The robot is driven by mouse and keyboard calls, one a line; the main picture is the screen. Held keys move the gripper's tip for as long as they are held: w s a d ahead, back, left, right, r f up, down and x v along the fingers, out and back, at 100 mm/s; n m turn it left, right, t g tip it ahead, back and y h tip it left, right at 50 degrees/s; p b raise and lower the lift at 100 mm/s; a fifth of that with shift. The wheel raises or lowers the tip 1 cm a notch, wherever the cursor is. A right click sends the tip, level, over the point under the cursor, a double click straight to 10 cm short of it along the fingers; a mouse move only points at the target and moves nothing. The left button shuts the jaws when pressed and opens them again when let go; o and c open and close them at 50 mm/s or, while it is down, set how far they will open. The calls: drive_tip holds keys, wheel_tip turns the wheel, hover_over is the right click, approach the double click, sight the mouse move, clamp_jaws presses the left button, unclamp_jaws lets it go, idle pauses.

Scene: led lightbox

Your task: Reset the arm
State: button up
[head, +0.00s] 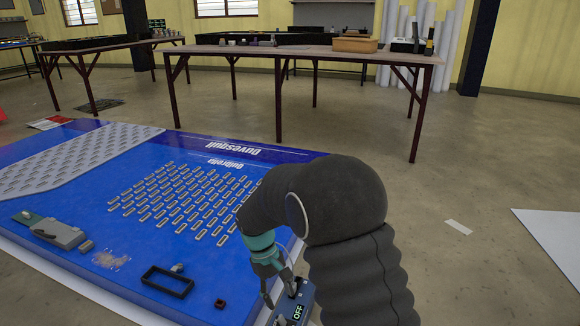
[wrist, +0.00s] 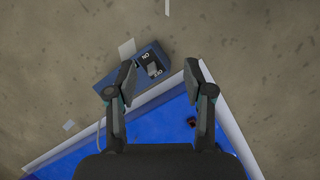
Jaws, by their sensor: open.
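My gripper (head: 280,294) points down at the front corner of the blue board, with my dark sleeved arm above it. In the wrist view my gripper (wrist: 161,76) is open, its two fingers spread with nothing between them. A blue switch box (head: 305,297) with a black rocker and the label OFF is beside the fingers in the head view, partly hidden by them. In the wrist view the switch box (wrist: 113,82) lies beyond and by the left finger. I cannot tell whether that finger touches it.
The blue lightbox panel (head: 110,225) carries many small LED strips (head: 185,200), a black rectangular frame (head: 168,282) and a grey tool (head: 60,234). A workbench (head: 300,51) stands behind. The concrete floor (head: 455,190) at right is mostly clear, with a white sheet (head: 555,240) at the edge.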

drive_tip(key=s+d+r+m+t+y+p, duration=0.1)
drive_tip(key=s+d+r+m+t+p, duration=0.1)
drive_tip(key=s+d+r, duration=0.4)
drive_tip(key=s+d+r+m+t+y+p, duration=0.1)
drive_tip(key=s+d+r+m+t+p, duration=0.2)
drive_tip(key=r, duration=1)
drive_tip(key=s+d+r+m+t+p, duration=0.2)
drive_tip(key=s+d+r, duration=0.7)
drive_tip(key=s, duration=0.3)
drive_tip(key=shift+s+d+r+t+y, duration=0.35)
drive_tip(key=shift+r+t+y, duration=0.05)
drive_tip(key=shift+r, duration=0.35)
idle(1.8)
